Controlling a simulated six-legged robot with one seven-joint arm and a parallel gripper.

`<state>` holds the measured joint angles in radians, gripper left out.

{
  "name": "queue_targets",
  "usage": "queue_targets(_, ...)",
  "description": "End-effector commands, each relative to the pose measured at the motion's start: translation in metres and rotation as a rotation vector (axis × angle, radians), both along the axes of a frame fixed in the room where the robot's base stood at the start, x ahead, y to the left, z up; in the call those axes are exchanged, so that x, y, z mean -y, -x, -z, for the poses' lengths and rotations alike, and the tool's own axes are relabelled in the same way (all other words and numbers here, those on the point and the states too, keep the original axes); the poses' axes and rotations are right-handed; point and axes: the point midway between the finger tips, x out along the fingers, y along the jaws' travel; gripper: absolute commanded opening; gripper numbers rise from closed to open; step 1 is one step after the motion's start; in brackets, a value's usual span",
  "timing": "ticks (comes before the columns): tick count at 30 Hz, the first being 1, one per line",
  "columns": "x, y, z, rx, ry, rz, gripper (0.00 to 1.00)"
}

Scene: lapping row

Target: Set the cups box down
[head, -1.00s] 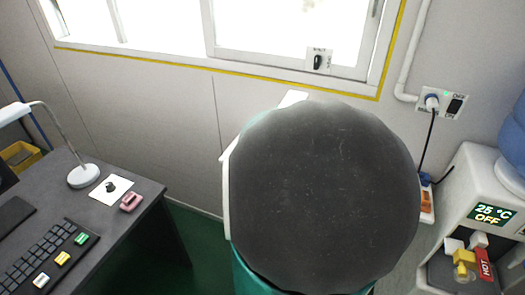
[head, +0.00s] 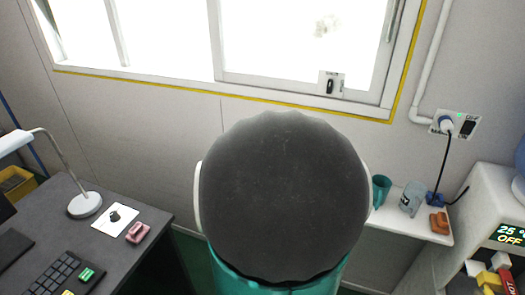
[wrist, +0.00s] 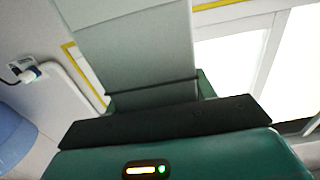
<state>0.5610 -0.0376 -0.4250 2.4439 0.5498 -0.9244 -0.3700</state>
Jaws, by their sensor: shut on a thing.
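In the wrist view, my gripper (wrist: 155,94) shows as a teal body with a dark bar across it. A pale grey, flat-sided thing (wrist: 135,55), which I take to be the cups box, rises from between the jaws, and the gripper is shut on it. A faint seam crosses its upper part. In the head view, my own dark, rounded arm link fills the middle and hides the gripper and the box. I cannot see what lies directly under the box.
A white shelf (head: 399,222) by the wall holds a teal cup (head: 381,190), a grey mug (head: 411,198) and an orange block (head: 439,222). A dark desk (head: 120,258) at left bears a lamp (head: 84,204) and keyboard (head: 62,278). A dispenser (head: 490,200) stands at right.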

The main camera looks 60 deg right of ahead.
Motion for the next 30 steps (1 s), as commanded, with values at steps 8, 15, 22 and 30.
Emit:
queue_targets(8,0.040,-0.025,0.022,-0.004,0.000,-0.001,0.12)
queue_targets(15,0.069,-0.044,0.051,-0.006,-0.001,-0.001,0.12)
queue_targets(22,0.089,-0.059,0.078,-0.003,0.000,-0.001,0.12)
queue_targets(30,0.097,-0.065,0.099,-0.004,-0.002,-0.002,0.12)
